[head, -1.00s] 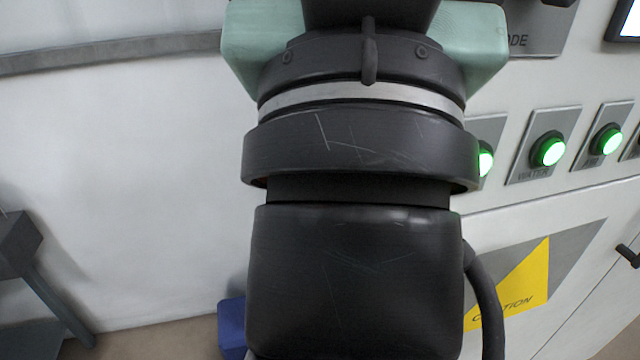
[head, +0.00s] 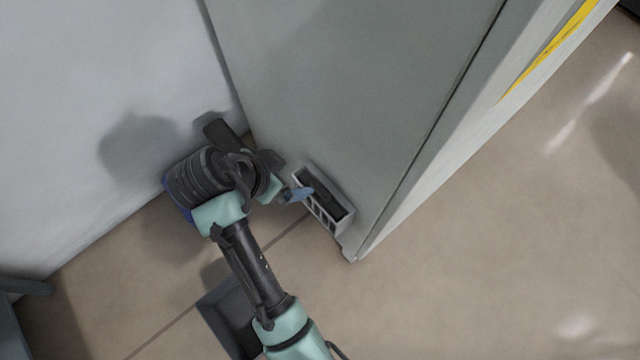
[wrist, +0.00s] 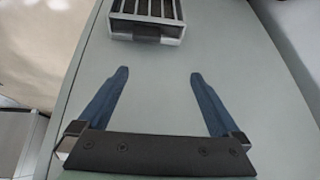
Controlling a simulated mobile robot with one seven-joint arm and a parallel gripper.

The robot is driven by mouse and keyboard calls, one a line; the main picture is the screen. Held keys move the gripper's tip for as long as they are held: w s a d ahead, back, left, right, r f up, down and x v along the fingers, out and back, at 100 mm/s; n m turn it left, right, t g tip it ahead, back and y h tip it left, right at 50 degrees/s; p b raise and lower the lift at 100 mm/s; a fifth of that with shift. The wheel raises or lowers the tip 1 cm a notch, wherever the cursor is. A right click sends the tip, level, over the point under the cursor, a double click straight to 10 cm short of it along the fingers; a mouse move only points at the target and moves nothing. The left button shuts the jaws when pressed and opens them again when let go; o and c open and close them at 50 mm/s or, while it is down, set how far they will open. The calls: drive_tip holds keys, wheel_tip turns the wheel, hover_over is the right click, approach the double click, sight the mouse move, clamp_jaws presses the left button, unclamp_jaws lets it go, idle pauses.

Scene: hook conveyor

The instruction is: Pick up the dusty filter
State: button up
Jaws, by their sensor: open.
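What looks like the dusty filter (head: 322,192) is a dark insert in a light grey slotted frame, low on the side of the grey cabinet. In the wrist view the filter (wrist: 146,10) is at the top edge, partly cut off, with light bars over dark gaps and a dark tab on its near side. My gripper (head: 298,194) is just left of the frame in the head view. In the wrist view my gripper (wrist: 158,75) has its two blue fingers wide apart and empty, with the filter beyond the fingertips. I cannot tell whether a finger touches the frame.
The grey cabinet (head: 350,80) fills the upper middle, with a yellow mark on its right face. A dark open bin (head: 228,310) stands on the floor below my arm. A blue object (head: 178,198) is partly hidden behind my arm. The floor on the right is clear.

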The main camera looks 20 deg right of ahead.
wheel_tip(320, 180, down, 4)
drive_tip(key=s+g, duration=0.1)
drive_tip(key=s, duration=0.1)
drive_tip(key=b, duration=0.2)
approach(319, 189)
drive_tip(key=s+x, duration=0.1)
drive_tip(key=x, duration=0.2)
drive_tip(key=shift+m, duration=0.4)
drive_tip(key=shift+w+b+x, duration=0.25)
drive_tip(key=shift+b+x, duration=0.15)
drive_tip(key=shift+x, duration=1.2)
drive_tip(key=shift+w+b+x, duration=0.2)
drive_tip(key=shift+b+x, duration=0.2)
drive_tip(key=shift+x, duration=1.2)
drive_tip(key=shift+r, duration=0.15)
clamp_jaws()
